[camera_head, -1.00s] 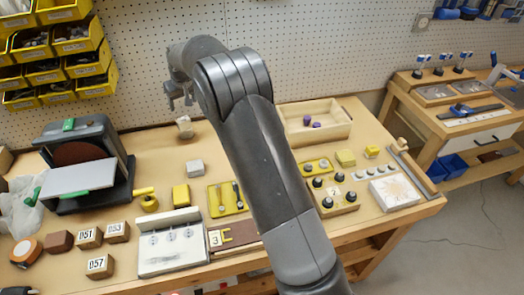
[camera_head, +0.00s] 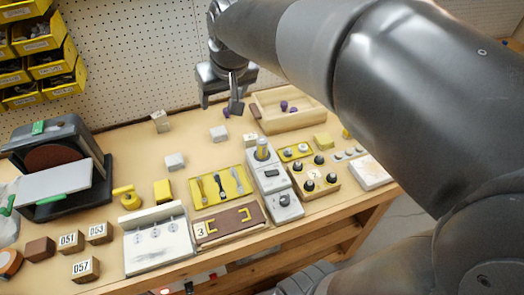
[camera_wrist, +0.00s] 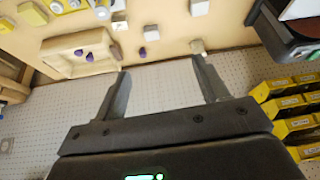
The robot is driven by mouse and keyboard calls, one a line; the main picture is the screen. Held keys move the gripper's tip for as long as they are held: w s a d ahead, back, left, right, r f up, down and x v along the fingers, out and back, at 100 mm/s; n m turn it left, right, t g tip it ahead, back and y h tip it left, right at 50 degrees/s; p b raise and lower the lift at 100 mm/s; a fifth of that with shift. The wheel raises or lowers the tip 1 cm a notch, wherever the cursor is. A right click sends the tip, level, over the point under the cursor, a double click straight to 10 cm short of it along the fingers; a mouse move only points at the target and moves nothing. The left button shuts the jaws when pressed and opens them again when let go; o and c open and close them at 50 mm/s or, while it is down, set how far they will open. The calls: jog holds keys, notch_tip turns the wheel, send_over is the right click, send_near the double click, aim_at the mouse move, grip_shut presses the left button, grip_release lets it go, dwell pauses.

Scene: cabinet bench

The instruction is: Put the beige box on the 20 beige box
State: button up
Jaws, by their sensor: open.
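A small beige box (camera_head: 160,121) stands at the back of the bench near the pegboard. In the wrist view the beige box (camera_wrist: 197,46) appears just beyond the right fingertip, not between the fingers. A small pale box (camera_head: 249,139) with faint dark marks sits right of centre, beside the grey device. I cannot read a 20 on any box. Two more pale blocks, a right one (camera_head: 219,133) and a left one (camera_head: 175,161), lie on the bench. My gripper (camera_head: 220,103) is open and empty above the back of the bench; its fingers (camera_wrist: 160,65) also show in the wrist view.
A wooden tray (camera_head: 262,121) with purple pieces stands at the back right. A grey-white device (camera_head: 287,205), yellow tool plate (camera_head: 236,198) and knob board (camera_head: 330,187) fill the front. A sander (camera_head: 90,141) stands left. The pegboard (camera_head: 130,60) rises close behind my gripper.

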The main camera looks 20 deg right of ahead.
jog(key=s+d+f, duration=0.1)
jog(key=s+f, duration=0.1)
jog(key=s, duration=0.6)
jog(key=s+d+f+m, duration=0.1)
jog(key=s+d+f, duration=0.1)
jog(key=s, duration=0.6)
jog(key=shift+s+d+f+h, duration=0.25)
jog(key=shift+f+h, duration=0.15)
jog(key=shift+f, duration=0.2)
jog(key=shift+o, duration=0.2)
